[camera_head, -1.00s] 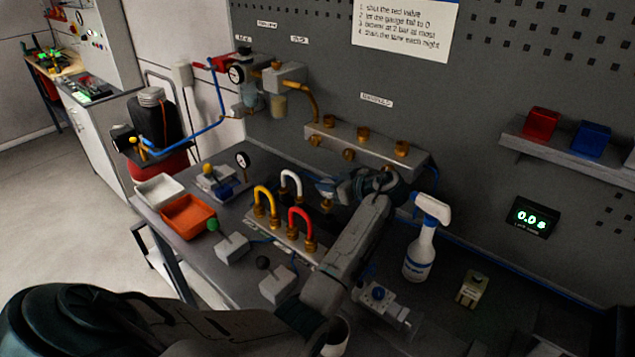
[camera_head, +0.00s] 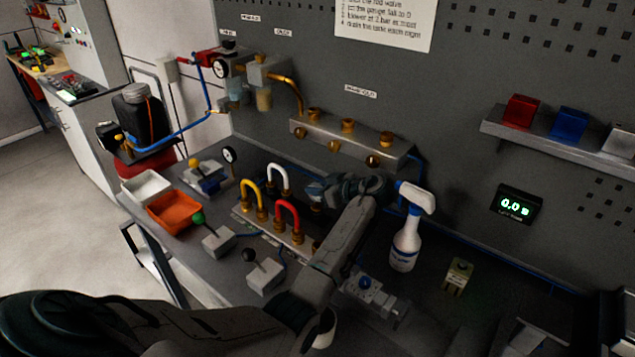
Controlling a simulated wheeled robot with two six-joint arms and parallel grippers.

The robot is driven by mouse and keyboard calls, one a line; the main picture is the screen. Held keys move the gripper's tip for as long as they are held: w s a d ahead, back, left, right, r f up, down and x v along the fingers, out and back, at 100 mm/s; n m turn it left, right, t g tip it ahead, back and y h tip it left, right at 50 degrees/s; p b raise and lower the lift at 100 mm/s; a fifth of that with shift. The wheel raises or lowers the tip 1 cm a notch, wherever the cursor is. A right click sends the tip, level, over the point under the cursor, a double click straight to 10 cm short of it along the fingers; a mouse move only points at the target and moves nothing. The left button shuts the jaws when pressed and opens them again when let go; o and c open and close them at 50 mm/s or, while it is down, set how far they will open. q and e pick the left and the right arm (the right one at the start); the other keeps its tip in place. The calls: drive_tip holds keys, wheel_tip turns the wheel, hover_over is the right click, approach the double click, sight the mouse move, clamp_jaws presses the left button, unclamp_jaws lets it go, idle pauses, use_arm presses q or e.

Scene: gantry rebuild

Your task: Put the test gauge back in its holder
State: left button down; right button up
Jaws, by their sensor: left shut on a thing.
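My left gripper (camera_head: 320,192) is over the bench, just right of the coloured hose loops and close to a brass fitting. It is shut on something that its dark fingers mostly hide. I take this to be the test gauge, but no dial face shows there. Whether it is free of the brass fitting below cannot be told. I cannot make out for sure which thing is the gauge's holder. My right gripper is not in view.
A small dial (camera_head: 229,155) stands behind a blue-based block. Yellow, white and red loops (camera_head: 287,215) stand left of the gripper. A spray bottle (camera_head: 406,245) stands close on its right, with a small pale block (camera_head: 458,277) beyond. A brass-fitted manifold (camera_head: 345,143) is behind.

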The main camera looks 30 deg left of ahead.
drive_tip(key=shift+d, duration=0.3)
use_arm(q)
drive_tip(key=c, duration=1.2)
unclamp_jaws()
drive_tip(key=shift+o, duration=0.2)
